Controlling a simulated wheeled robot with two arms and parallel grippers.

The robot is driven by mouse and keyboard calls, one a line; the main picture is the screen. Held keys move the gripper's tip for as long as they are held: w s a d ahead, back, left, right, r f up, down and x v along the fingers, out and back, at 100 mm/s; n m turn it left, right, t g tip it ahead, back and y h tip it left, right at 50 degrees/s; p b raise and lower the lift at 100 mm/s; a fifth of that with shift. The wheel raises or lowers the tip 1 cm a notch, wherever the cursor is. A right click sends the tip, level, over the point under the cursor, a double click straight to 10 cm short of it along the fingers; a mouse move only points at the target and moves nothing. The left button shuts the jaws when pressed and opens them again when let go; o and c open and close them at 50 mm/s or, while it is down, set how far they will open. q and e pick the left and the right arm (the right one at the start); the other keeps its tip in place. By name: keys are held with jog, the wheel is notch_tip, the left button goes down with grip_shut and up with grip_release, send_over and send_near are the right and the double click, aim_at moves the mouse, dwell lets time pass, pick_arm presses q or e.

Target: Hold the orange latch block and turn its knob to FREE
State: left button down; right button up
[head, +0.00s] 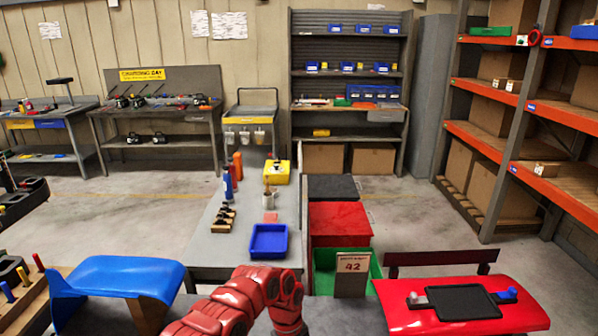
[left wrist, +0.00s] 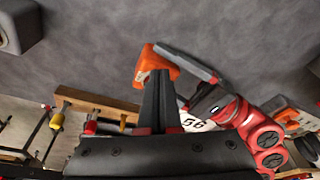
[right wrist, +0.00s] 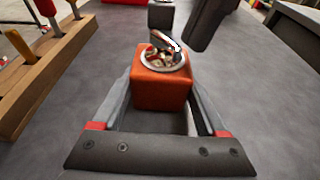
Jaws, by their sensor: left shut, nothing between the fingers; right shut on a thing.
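The orange latch block (right wrist: 160,92) is between the fingers of my right gripper (right wrist: 160,82), which is shut on it. On the block's top is a pale round dial with a metallic knob (right wrist: 163,52); I cannot read its markings or setting. The orange block (left wrist: 150,62) also shows in the left wrist view, behind the tips of my left gripper (left wrist: 161,75). My left gripper is shut and empty, with its tips close to the block; I cannot tell whether they touch the knob. Neither gripper can be made out in the head view.
A wooden rack (right wrist: 50,65) with coloured handles stands left of the block in the right wrist view. In the head view a grey bench holds a blue tray (head: 268,242). A blue kart seat (head: 118,275) is left, a red panel (head: 455,312) right.

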pick_arm(q)
jog(key=shift+w, duration=0.2)
jog(key=s+v, duration=0.1)
jog(key=v, duration=0.4)
jog(key=shift+d+r, duration=0.25)
jog(key=shift+r, duration=0.3)
jog(key=f, duration=0.1)
jog(key=a+f, duration=0.1)
jog(key=f, duration=0.1)
jog(key=s+a+f, duration=0.1)
jog(key=f, duration=0.1)
jog(key=shift+w+a+f, duration=0.1)
jog(key=shift+f, duration=0.4)
